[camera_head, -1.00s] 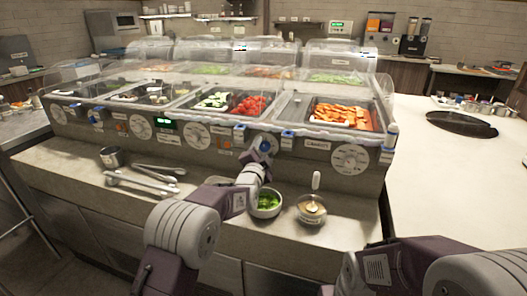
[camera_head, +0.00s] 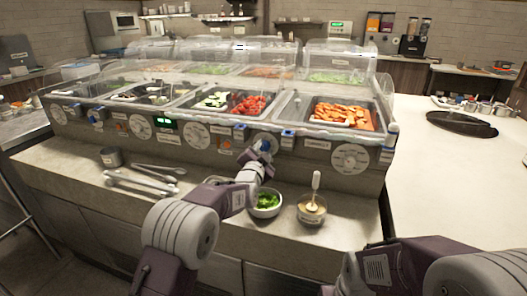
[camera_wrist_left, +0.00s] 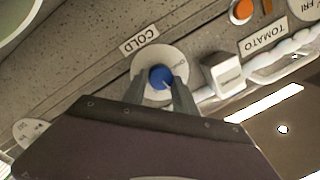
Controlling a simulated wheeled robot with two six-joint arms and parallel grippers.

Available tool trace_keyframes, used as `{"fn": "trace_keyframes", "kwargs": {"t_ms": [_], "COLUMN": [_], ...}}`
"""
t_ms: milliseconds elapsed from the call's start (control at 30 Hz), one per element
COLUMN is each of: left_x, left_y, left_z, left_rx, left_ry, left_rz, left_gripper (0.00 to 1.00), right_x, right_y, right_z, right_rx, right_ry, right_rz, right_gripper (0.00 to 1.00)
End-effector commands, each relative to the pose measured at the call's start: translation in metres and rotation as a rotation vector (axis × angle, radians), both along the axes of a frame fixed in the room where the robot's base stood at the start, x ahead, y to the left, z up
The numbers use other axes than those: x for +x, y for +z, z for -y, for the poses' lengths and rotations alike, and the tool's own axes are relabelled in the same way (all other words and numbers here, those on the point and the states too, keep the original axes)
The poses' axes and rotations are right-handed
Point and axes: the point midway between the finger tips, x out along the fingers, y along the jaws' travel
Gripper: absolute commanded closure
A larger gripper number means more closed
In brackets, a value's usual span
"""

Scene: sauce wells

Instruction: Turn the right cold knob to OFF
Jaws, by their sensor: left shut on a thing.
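The dial's marks are too small to read surely. My right gripper is out of view; only part of my right arm shows.
Another blue knob (camera_head: 97,117) is on the panel far left. A bowl of greens (camera_head: 266,203) and a sauce jar with a spoon (camera_head: 312,209) stand close below my left wrist.

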Motion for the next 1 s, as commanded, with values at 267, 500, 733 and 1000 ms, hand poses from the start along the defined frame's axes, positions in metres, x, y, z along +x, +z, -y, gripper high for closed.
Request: {"fn": "trace_keyframes", "kwargs": {"t_ms": [267,500,733,1000], "left_x": [0.0,0.001,0.001,0.001], "left_y": [-0.001,-0.001,0.0,0.001], "left_z": [-0.001,-0.002,-0.003,-0.004], "left_rx": [-0.248,-0.464,-0.67,-0.91], "left_ry": [0.0,0.001,0.001,0.002], "left_rz": [-0.082,-0.153,-0.22,-0.298], "left_gripper": [1.0,1.0,1.0,1.0], "right_x": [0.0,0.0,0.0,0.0], "right_y": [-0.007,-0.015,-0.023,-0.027], "right_z": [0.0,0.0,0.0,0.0], "right_rx": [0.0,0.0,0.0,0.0], "right_ry": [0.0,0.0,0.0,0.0], "right_rz": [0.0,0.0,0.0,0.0], "right_gripper": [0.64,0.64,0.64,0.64]}}
